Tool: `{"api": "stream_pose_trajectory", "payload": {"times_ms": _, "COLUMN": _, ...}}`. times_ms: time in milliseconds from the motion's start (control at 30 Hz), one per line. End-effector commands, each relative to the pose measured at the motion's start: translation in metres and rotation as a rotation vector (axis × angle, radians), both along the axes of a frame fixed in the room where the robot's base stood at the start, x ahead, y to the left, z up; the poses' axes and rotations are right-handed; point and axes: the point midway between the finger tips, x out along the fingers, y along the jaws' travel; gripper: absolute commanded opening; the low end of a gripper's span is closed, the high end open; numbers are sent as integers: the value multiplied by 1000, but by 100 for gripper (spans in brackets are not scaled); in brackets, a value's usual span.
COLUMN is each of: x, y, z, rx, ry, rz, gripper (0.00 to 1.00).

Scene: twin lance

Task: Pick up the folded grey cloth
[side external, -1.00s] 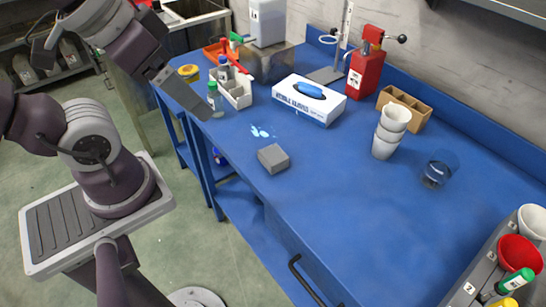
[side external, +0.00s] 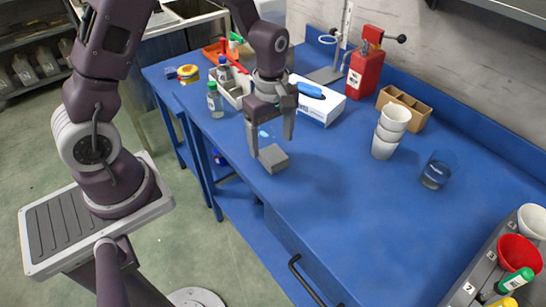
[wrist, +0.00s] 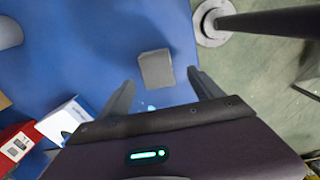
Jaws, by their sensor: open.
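The folded grey cloth (side external: 273,158) is a small grey block shape lying on the blue table near its front edge. It also shows in the wrist view (wrist: 156,68), just beyond the fingertips and between their lines. My gripper (side external: 271,148) points down, open, with its fingers above and around the near side of the cloth. In the wrist view my gripper (wrist: 160,82) has its two fingers apart with nothing between them. I cannot tell whether a finger touches the cloth.
A glove box (side external: 318,104) and a white bottle rack (side external: 236,92) stand behind my gripper. Stacked white cups (side external: 388,135) and a blue glass (side external: 437,170) stand to the right. A light blue spill lies on the table (side external: 266,132) behind the fingers. The table's middle (side external: 345,210) is clear.

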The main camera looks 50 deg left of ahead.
Motion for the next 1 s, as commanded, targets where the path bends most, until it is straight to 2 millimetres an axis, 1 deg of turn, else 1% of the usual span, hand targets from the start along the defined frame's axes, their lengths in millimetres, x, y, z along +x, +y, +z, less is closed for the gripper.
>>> {"api": "stream_pose_trajectory", "payload": {"times_ms": 100, "x": 5, "y": 5, "z": -23, "rx": -1, "ry": 4, "rz": 0, "gripper": 75}}
{"api": "stream_pose_trajectory", "payload": {"times_ms": 233, "x": 6, "y": 6, "z": -43, "rx": -1, "ry": 3, "rz": -3, "gripper": 75}}
{"api": "stream_pose_trajectory", "payload": {"times_ms": 300, "x": 6, "y": 6, "z": -47, "rx": -1, "ry": 2, "rz": -3, "gripper": 75}}
{"api": "stream_pose_trajectory", "payload": {"times_ms": 467, "x": 6, "y": 6, "z": -47, "rx": 0, "ry": 0, "rz": -3, "gripper": 75}}
{"api": "stream_pose_trajectory", "payload": {"times_ms": 500, "x": 6, "y": 6, "z": -47, "rx": 0, "ry": 0, "rz": -4, "gripper": 74}}
{"api": "stream_pose_trajectory", "payload": {"times_ms": 567, "x": 6, "y": 6, "z": -47, "rx": 0, "ry": 0, "rz": -4, "gripper": 62}}
{"api": "stream_pose_trajectory", "payload": {"times_ms": 700, "x": 6, "y": 6, "z": -47, "rx": 0, "ry": 0, "rz": -4, "gripper": 34}}
{"api": "stream_pose_trajectory", "payload": {"times_ms": 767, "x": 6, "y": 6, "z": -47, "rx": 0, "ry": 0, "rz": -4, "gripper": 22}}
{"api": "stream_pose_trajectory", "payload": {"times_ms": 800, "x": 6, "y": 6, "z": -47, "rx": 0, "ry": 0, "rz": -4, "gripper": 15}}
{"api": "stream_pose_trajectory", "payload": {"times_ms": 833, "x": 6, "y": 6, "z": -47, "rx": 0, "ry": 0, "rz": -4, "gripper": 11}}
{"api": "stream_pose_trajectory", "payload": {"times_ms": 1000, "x": 6, "y": 6, "z": -47, "rx": 0, "ry": 0, "rz": -4, "gripper": 11}}
